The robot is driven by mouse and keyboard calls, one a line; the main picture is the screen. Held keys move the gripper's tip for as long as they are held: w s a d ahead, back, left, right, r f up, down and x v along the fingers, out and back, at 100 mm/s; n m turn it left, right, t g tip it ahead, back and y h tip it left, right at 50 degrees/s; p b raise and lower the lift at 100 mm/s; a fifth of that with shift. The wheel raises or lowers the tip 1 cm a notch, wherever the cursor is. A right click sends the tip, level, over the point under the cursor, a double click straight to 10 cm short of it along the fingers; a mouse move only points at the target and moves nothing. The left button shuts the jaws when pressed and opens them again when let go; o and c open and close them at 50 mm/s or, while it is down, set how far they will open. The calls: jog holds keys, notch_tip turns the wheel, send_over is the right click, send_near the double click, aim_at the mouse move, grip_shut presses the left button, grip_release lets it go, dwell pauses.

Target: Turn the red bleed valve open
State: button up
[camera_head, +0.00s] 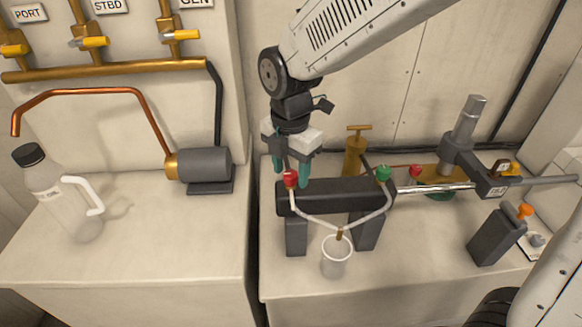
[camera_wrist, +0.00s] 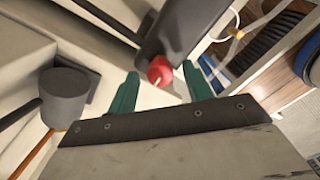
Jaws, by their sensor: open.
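In the wrist view the red valve (camera_wrist: 160,71) lies between and just beyond the open fingertips (camera_wrist: 162,78). The fingers look apart from it, though contact is hard to judge. A green valve (camera_head: 383,173) stands at the block's right end. Clear tubes run from both ends of the block to a small clear cup (camera_head: 336,257) in front.
Another red knob (camera_head: 415,171) is right of the green valve, by a silver rod. A brass pump (camera_head: 355,150) stands behind the block. A motor (camera_head: 203,165) and clear jug (camera_head: 62,195) occupy the left bench.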

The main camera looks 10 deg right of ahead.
aim_at(291, 174)
jog(key=shift+r, duration=0.1)
notch_tip(291, 174, up, 8)
jog(key=shift+f, duration=0.2)
dwell(0.3)
jog(key=shift+s+m, duration=0.1)
jog(key=shift+m, duration=0.8)
jog(key=s+d+r+m+t, duration=0.1)
jog(key=s+d+r+m, duration=0.1)
jog(key=s+d+m, duration=1.7)
jog(key=d+m, duration=0.2)
jog(key=m, duration=0.4)
jog(key=shift+s+d, duration=0.15)
